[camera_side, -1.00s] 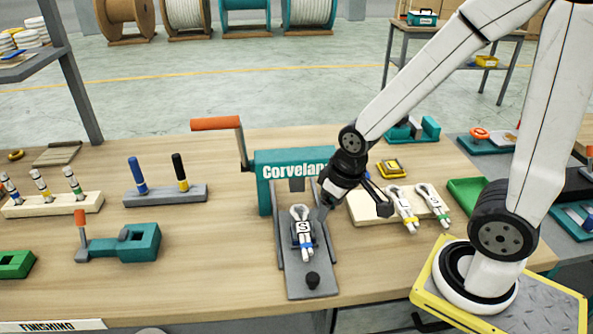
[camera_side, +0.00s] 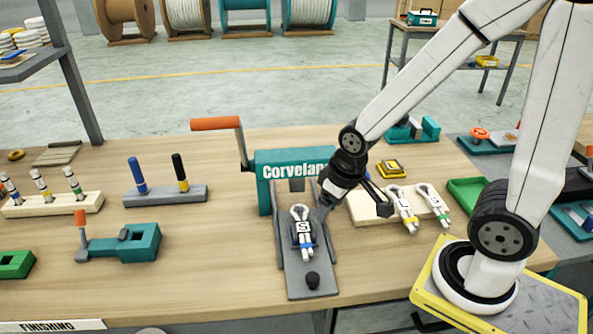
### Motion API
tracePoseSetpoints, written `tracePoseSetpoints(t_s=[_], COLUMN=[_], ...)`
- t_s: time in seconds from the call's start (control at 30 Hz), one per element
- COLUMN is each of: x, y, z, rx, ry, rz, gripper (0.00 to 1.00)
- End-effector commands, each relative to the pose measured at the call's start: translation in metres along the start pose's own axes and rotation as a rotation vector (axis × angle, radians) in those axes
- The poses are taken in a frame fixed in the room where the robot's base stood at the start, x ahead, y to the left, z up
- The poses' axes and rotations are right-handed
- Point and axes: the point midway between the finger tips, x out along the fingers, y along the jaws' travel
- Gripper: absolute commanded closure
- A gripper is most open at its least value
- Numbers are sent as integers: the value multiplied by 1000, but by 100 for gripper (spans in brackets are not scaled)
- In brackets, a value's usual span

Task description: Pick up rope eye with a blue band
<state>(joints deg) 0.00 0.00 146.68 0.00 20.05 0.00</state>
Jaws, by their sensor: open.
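The rope eye with a blue band (camera_side: 302,240) lies on the grey bed of the teal press (camera_side: 290,170), in front of the press's upright body. It is white, with a dark piece marked S in its loop and the blue band near its lower end. My gripper (camera_side: 352,208) is just to the right of this rope eye and a little above the bed, with its fingers spread and nothing between them. One finger is near the bed's right edge. The exact gap between finger and rope eye cannot be told.
Rope eyes with a yellow band (camera_side: 404,210) and a green band (camera_side: 434,205) lie on a pale wooden board (camera_side: 362,208) right of my gripper. The press's orange-handled crank (camera_side: 217,124) sticks out at upper left. A black knob (camera_side: 312,281) stands at the bed's front.

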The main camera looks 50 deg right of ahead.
Motion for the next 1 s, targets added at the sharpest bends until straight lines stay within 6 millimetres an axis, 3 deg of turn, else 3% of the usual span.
tracePoseSetpoints(t_s=[0.73, 1.0], x=[0, 0], y=[0, -3], z=[0, -3], rx=[-7, -160], ry=[0, -14], rz=[0, -4], gripper=[24, 24])
